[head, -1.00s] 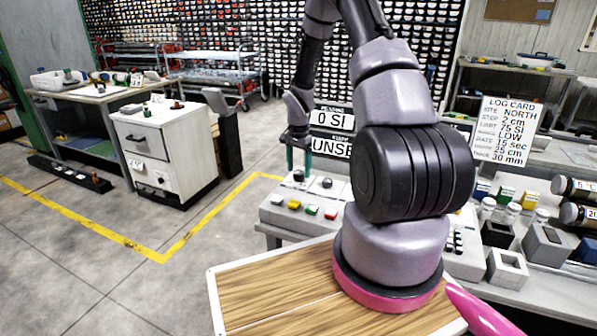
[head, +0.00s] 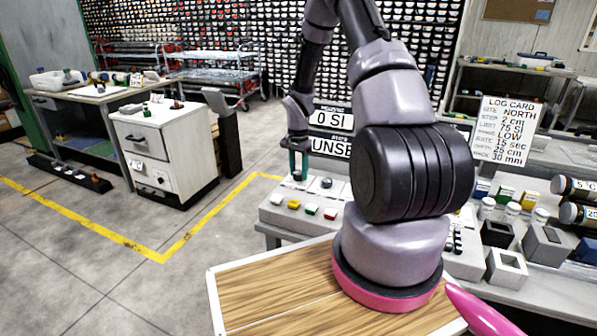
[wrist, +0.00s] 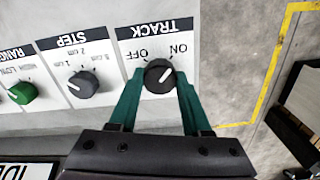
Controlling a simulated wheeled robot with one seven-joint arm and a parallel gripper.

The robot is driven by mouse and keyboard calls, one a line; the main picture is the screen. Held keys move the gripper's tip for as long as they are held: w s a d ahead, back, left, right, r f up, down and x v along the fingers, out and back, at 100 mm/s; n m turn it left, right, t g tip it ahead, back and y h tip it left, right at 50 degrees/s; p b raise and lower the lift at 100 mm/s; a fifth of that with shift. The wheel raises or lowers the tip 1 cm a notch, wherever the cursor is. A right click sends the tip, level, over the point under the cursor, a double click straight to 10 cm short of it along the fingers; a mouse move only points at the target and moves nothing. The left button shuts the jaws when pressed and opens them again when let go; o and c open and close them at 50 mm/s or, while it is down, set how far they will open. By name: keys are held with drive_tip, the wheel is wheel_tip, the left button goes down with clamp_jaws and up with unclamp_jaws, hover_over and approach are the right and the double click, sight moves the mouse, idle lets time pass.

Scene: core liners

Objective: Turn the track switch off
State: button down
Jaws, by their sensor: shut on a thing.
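The track switch is a dark round knob (wrist: 158,76) on a panel labelled TRACK, which reads upside down in the wrist view. OFF is printed to its upper left and ON to its upper right. The knob's white mark slants toward the ON side. My gripper (wrist: 160,84) has its two green fingers on either side of the knob and is shut on it. In the head view my gripper (head: 298,172) points down onto the back left of the grey console (head: 285,218), and its fingers largely hide the knob.
The dark STEP knob (wrist: 83,84) and green RANGE knob (wrist: 22,93) sit left of the track knob in the wrist view. Coloured buttons (head: 311,209) line the console's front. A display (head: 331,120) stands behind. Open floor (head: 120,215) lies to the left.

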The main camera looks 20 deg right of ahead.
drive_tip(key=n, duration=0.8)
drive_tip(key=shift+n, duration=0.4)
drive_tip(key=n, duration=0.4)
drive_tip(key=shift+n, duration=2.3)
drive_tip(key=shift+c, duration=1.8)
unclamp_jaws()
